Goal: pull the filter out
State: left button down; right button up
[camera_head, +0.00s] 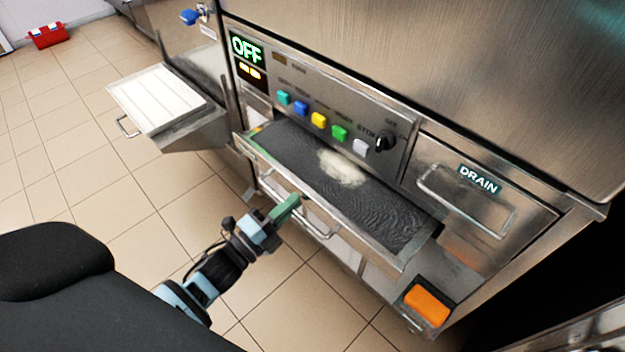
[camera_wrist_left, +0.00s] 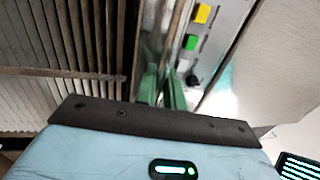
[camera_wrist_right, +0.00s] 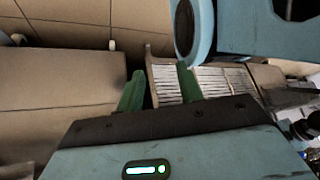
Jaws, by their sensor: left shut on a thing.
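The filter (camera_head: 395,228) is a wide steel drawer with dark mesh and a pale heap of residue on it. It stands partly out of the machine front, below the row of coloured buttons. A bar handle (camera_head: 325,235) is on its front. My left gripper (camera_head: 289,208) is at the left end of this handle, shut on it; its green fingers show close together in the left wrist view (camera_wrist_left: 163,88), where the grip itself is hard to make out. My right gripper (camera_wrist_right: 160,84) shows only in the right wrist view, with its fingers apart and nothing between them.
A closed drawer marked DRAIN (camera_head: 465,200) is right of the filter. An orange block (camera_head: 428,304) sits in a low tray at lower right. A white-slatted tray (camera_head: 157,98) juts out at left. A red box (camera_head: 48,36) lies far back. Tiled floor before the machine is clear.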

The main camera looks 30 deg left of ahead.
pick_arm(q)
jog(key=r+p+v, duration=0.1)
jog(key=r+v, duration=0.1)
jog(key=v, duration=0.8)
jog(key=shift+s+p, duration=0.4)
jog(key=shift+a, duration=0.1)
jog(key=c, duration=1.7)
grip_release()
jog(key=shift+o, duration=0.5)
jog(key=shift+f, duration=0.1)
jog(key=v, duration=0.7)
jog(key=shift+s+a, duration=0.15)
jog(key=shift+s, duration=0.25)
